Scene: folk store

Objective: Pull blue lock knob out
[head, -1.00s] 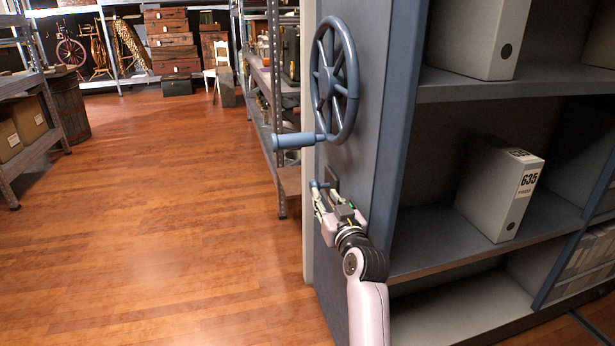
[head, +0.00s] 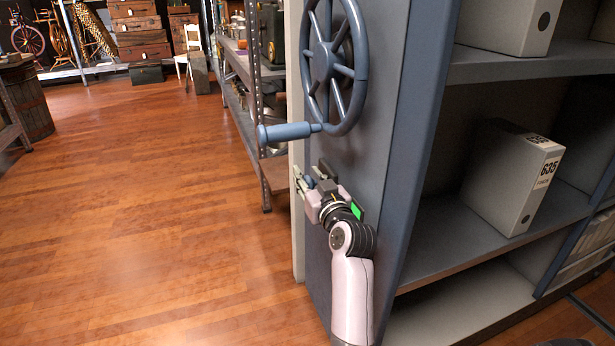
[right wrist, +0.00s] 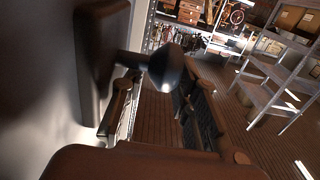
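The blue lock knob (head: 308,182) sticks out of the grey end panel of the shelf unit, below the handwheel. It is mostly hidden by my right gripper (head: 312,176) in the head view. In the right wrist view the knob (right wrist: 168,67) looks dark and rounded, on a short stem from a dark plate (right wrist: 98,55). My right gripper's fingers (right wrist: 160,108) are spread apart, with the knob ahead of and between them. I cannot tell whether either finger touches it. My left gripper is not in view.
The blue handwheel (head: 337,68) and its protruding handle (head: 287,132) are just above my right gripper. Open shelves with a grey file box (head: 512,180) are at right. A metal rack (head: 264,110) stands behind the panel. The wooden floor (head: 150,220) at left is clear.

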